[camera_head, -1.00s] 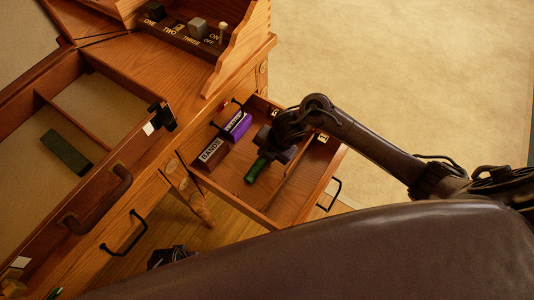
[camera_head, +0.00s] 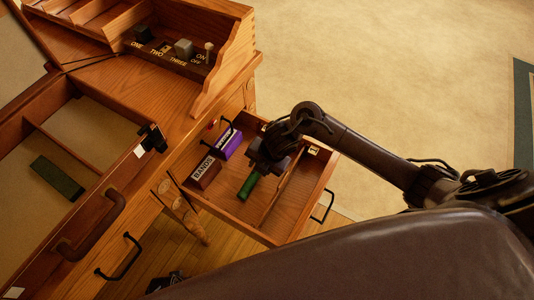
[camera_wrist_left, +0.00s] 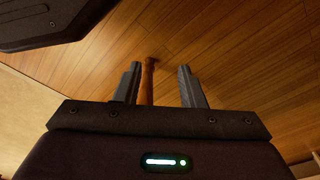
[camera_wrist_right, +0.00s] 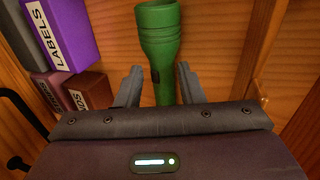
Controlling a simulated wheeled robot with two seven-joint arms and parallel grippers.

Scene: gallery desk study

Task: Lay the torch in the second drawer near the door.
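The green torch (camera_head: 249,187) lies in the open drawer at the desk's right side in the head view. It also shows in the right wrist view (camera_wrist_right: 158,40), with its wide head pointing away from the gripper. My right gripper (camera_wrist_right: 159,80) is open, with a finger on each side of the torch's handle and small gaps visible. The handle's rear end is hidden by the gripper body. The open drawer (camera_head: 274,239) has a thin divider to the right of the torch. My left gripper (camera_wrist_left: 160,80) is open and empty above the wooden floor, out of the head view.
A dark red BANDS box (camera_head: 206,172) and a purple LABELS box (camera_head: 228,143) sit left of the torch in the same drawer. A switch panel (camera_head: 165,50) stands on the desk.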

